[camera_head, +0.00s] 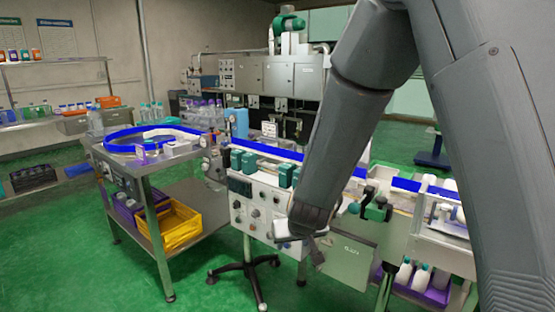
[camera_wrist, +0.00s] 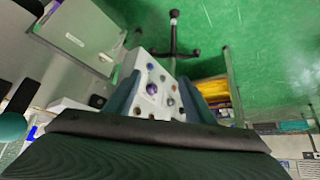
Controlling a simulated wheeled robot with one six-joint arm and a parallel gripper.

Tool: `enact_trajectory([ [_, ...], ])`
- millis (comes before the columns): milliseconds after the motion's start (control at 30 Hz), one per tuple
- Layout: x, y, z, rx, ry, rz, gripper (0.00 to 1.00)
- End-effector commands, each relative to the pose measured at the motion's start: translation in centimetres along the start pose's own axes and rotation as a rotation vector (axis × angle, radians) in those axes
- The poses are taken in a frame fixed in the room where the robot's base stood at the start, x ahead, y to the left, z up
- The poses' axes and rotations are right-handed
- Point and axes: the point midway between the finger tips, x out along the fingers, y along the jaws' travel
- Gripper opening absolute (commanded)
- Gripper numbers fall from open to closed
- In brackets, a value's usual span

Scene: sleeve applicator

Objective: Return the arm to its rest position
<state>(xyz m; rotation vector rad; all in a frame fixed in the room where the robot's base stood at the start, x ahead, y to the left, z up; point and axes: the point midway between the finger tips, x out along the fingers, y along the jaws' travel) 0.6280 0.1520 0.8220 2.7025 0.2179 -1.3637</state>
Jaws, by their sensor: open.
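My grey arm comes down from the upper right of the head view, and its wrist end is in front of the white control panel (camera_head: 250,206). My gripper (camera_head: 317,252) is partly hidden there by the wrist. In the wrist view my gripper (camera_wrist: 158,92) shows two dark teal fingers standing apart with nothing held between them. The white control panel (camera_wrist: 152,112) with its coloured knobs shows beyond and between the fingers. I cannot tell the exact gap from the fingertips to the panel.
A conveyor machine with a blue rail (camera_head: 268,150) runs across behind my arm. A steel table (camera_head: 150,165) with a yellow crate (camera_head: 182,228) stands left. A black wheeled stand base (camera_head: 245,272) is on the green floor (camera_head: 60,262). Open floor lies at front left.

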Motion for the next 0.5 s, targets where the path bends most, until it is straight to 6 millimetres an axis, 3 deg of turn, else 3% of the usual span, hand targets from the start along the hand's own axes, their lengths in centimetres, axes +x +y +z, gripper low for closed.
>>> enact_trajectory([
  [33, -2.6, 1.4, 1.4, 0.027, -0.058, -0.023, 0.49],
  [300, -14.5, 7.1, 12.7, 0.133, -0.430, -0.043, 0.49],
  [500, -19.9, 9.7, 18.0, 0.181, -0.593, 0.009, 0.49],
])
